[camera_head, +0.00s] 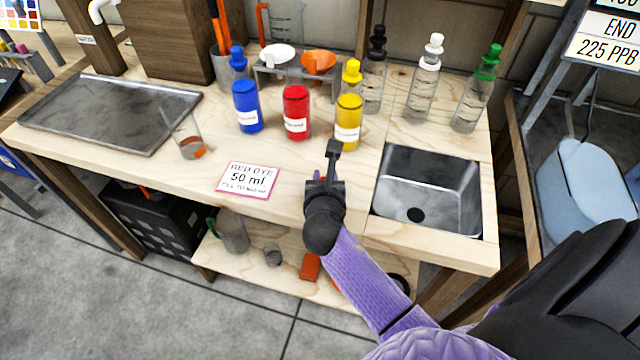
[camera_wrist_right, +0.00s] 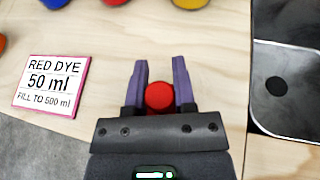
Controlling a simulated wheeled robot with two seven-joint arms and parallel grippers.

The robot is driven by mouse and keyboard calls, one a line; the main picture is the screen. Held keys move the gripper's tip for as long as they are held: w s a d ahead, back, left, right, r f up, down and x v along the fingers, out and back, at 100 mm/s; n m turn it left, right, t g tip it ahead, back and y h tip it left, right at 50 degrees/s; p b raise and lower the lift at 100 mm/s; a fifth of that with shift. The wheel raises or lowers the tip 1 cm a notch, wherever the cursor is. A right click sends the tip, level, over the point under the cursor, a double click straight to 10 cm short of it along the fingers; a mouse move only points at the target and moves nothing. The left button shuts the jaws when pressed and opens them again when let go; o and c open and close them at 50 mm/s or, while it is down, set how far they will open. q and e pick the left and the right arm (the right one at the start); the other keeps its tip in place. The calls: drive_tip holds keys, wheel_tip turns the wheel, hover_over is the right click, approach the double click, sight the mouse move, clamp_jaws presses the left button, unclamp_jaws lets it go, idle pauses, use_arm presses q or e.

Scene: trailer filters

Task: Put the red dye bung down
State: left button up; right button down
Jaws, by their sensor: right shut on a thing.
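My right gripper (camera_wrist_right: 159,93) is shut on the red dye bung (camera_wrist_right: 159,96), which shows as a round red top between the two fingers in the right wrist view. In the head view this gripper (camera_head: 327,180) is over the front of the wooden bench, left of the sink, and mostly hides the bung. I cannot tell the bung's height above the bench. The red dye bottle (camera_head: 296,112) stands behind, without a bung on top, between the blue bottle (camera_head: 246,105) and the yellow bottle (camera_head: 348,120). My left gripper is not in view.
A "RED DYE 50 ml" card (camera_head: 248,180) lies left of the gripper. A beaker with orange liquid (camera_head: 190,145) and a dark tray (camera_head: 112,110) are further left. The sink (camera_head: 428,190) is to the right. Clear bottles (camera_head: 422,95) stand behind it. Bare wood lies around the card.

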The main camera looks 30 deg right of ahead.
drive_tip(key=shift+f, duration=0.5)
drive_tip(key=shift+r, duration=0.15)
drive_tip(key=shift+c, duration=2.2)
unclamp_jaws()
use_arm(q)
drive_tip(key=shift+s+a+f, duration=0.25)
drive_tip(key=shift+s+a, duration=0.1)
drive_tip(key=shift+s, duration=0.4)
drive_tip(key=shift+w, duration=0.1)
